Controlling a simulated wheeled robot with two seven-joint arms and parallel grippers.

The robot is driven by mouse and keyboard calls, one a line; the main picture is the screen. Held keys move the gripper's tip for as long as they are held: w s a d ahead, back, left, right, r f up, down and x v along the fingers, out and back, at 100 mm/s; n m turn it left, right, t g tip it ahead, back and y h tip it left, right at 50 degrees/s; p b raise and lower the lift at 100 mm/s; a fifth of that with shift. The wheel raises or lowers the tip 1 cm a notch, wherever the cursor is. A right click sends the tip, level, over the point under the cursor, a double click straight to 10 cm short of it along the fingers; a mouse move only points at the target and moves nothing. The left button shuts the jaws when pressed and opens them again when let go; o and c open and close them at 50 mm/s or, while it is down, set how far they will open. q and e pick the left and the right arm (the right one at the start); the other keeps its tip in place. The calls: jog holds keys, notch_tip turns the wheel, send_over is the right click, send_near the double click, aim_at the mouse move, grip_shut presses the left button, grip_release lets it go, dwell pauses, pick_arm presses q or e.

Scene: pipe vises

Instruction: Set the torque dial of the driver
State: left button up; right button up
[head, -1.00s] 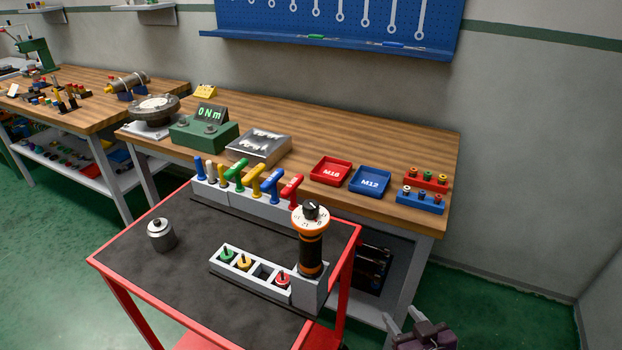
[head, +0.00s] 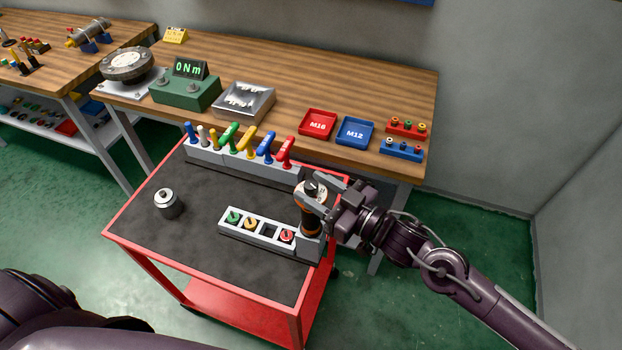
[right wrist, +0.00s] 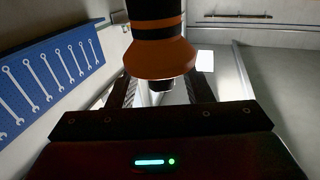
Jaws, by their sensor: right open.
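The driver (head: 311,222) stands upright in a grey holder (head: 309,249) at the right end of the cart. It has a black body with orange bands. Its pale dial (head: 303,189) with a black knob is at the top, partly hidden by my gripper. My right gripper (head: 316,193) is open, level with the dial end, with its fingers reaching in from the right. In the right wrist view the driver (right wrist: 155,40) shows large in front of the open fingers (right wrist: 161,92); I cannot tell whether they touch it. My left gripper is out of view.
A grey rack (head: 262,232) with coloured bits adjoins the holder. A metal cylinder (head: 168,204) stands on the cart (head: 200,245). Coloured T-handles (head: 237,143) line its back edge. Behind are a green 0 Nm tester (head: 187,90) and trays marked M16 (head: 317,123) and M12 (head: 355,131).

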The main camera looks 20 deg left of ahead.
jog(key=shift+w+a, duration=0.2)
jog(key=shift+a, duration=0.35)
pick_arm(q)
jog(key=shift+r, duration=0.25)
